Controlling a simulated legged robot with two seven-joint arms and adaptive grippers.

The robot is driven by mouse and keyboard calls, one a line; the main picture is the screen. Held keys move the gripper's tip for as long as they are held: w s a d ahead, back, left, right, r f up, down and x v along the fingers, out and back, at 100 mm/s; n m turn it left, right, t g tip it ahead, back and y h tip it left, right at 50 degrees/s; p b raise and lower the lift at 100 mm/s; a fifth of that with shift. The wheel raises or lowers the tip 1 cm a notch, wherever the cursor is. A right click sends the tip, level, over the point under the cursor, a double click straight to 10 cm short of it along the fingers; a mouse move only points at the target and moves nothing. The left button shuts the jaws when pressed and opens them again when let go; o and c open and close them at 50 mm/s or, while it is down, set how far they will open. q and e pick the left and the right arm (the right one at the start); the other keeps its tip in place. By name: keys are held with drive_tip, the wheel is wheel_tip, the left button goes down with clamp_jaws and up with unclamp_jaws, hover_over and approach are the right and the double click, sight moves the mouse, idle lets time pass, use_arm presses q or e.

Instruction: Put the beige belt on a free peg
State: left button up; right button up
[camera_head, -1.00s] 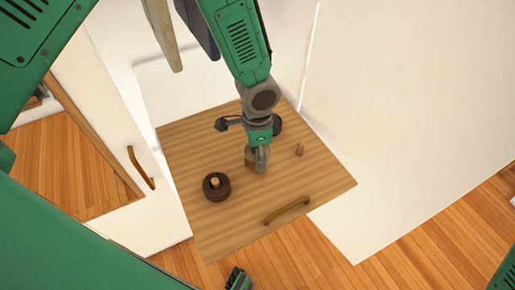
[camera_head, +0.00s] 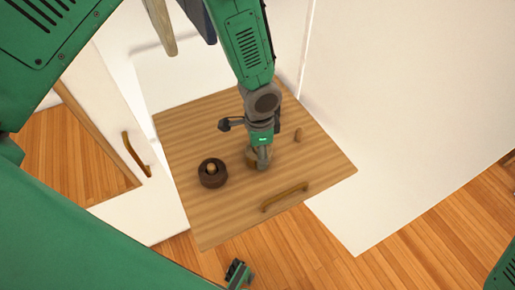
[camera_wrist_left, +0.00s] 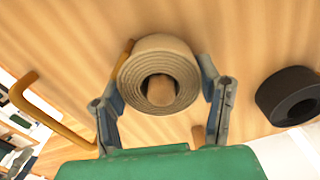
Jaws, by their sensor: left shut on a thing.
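The beige belt (camera_wrist_left: 160,72) is a tight coil. My left gripper (camera_wrist_left: 162,88) is shut on it, with one finger on each side. A round wooden peg (camera_wrist_left: 160,92) shows in the coil's hole; how far the coil sits over it is unclear. In the head view the left gripper (camera_head: 261,164) is low over the wooden board (camera_head: 190,135), largely hiding the belt (camera_head: 250,157). A bare peg (camera_head: 298,135) stands to its right. Another bare peg end (camera_wrist_left: 198,134) shows in the wrist view. My right gripper (camera_head: 237,273) is at the bottom edge, its jaws unclear.
A dark brown coiled belt (camera_head: 213,173) sits around a peg left of my left gripper; it also shows in the wrist view (camera_wrist_left: 290,97). A handle (camera_head: 286,197) is near the board's lower edge. Another handle (camera_head: 136,154) is on the white panel at left.

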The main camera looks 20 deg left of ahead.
use_arm(q)
drive_tip(key=shift+d, duration=0.3)
drive_tip(key=shift+a, duration=0.3)
drive_tip(key=o, duration=1.3)
drive_tip(key=shift+a, duration=0.1)
use_arm(e)
drive_tip(key=shift+a, duration=0.15)
use_arm(q)
drive_tip(key=shift+r, duration=0.2)
drive_tip(key=r, duration=1.1)
drive_tip(key=shift+a, duration=0.2)
drive_tip(key=shift+r, duration=0.2)
drive_tip(key=shift+d, duration=0.1)
use_arm(e)
drive_tip(key=shift+s+d, duration=0.1)
drive_tip(key=shift+d, duration=0.15)
